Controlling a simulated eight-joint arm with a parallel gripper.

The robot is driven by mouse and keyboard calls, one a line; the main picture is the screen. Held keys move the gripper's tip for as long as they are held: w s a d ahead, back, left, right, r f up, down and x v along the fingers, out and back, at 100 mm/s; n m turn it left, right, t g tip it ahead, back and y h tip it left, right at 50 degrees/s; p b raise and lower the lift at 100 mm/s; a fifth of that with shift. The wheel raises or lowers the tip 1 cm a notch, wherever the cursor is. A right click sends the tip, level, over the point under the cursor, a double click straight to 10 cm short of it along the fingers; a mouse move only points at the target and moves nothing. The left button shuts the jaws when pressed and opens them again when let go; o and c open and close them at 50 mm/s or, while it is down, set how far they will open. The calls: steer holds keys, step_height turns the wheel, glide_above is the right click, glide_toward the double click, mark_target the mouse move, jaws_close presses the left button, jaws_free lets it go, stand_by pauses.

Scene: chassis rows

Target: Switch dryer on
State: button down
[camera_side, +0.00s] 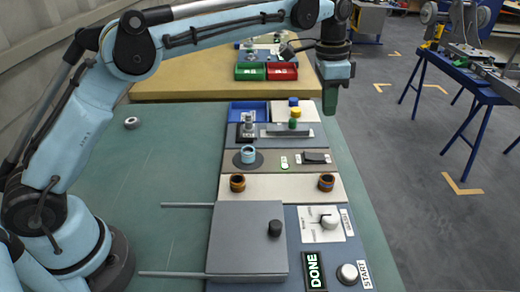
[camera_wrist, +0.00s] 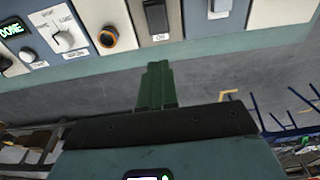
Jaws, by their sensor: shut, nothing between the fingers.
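A black switch (camera_side: 315,158) lies on the brown-grey panel (camera_side: 267,162) in the side view, right of a small lit green-white indicator (camera_side: 284,161). In the wrist view the black switch (camera_wrist: 156,17) has an ON label by it at the top. I cannot tell its position for sure. No part is legibly marked as the dryer. My gripper (camera_side: 330,101) has green fingers, shut and empty, pointing down. It is raised near the panels' right edge, apart from the switch. The wrist view shows the shut fingers (camera_wrist: 157,82) below the switch panel.
A blue cup (camera_side: 248,153) stands on a dark disc. Two orange-black rings (camera_side: 237,182) (camera_side: 326,181) sit on the cream panel. A knob (camera_side: 329,221), a DONE display (camera_side: 314,270) and a START button (camera_side: 347,273) are nearer. Green and red bins (camera_side: 250,73) (camera_side: 282,71) stand behind.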

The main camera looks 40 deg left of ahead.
steer(key=shift+w+d+r, duration=0.1)
steer(key=shift+w+r, duration=0.05)
steer(key=shift+r, duration=1.05)
steer(key=s+a+r+n+t, duration=0.45)
steer(key=s+a, duration=0.45)
steer(key=s, duration=0.3)
steer(key=s+a+f+n+t, duration=0.1)
steer(key=s+a+f+n, duration=0.1)
steer(key=s+f, duration=0.3)
steer(key=s+a+f+n+t, duration=0.1)
steer(key=s+a+f+n, duration=0.1)
steer(key=s+f, duration=0.2)
steer(key=s, duration=0.3)
steer(key=shift+s+a+f+y, duration=0.25)
steer(key=shift+s+f+y, duration=0.1)
steer(key=shift+f+y, duration=0.05)
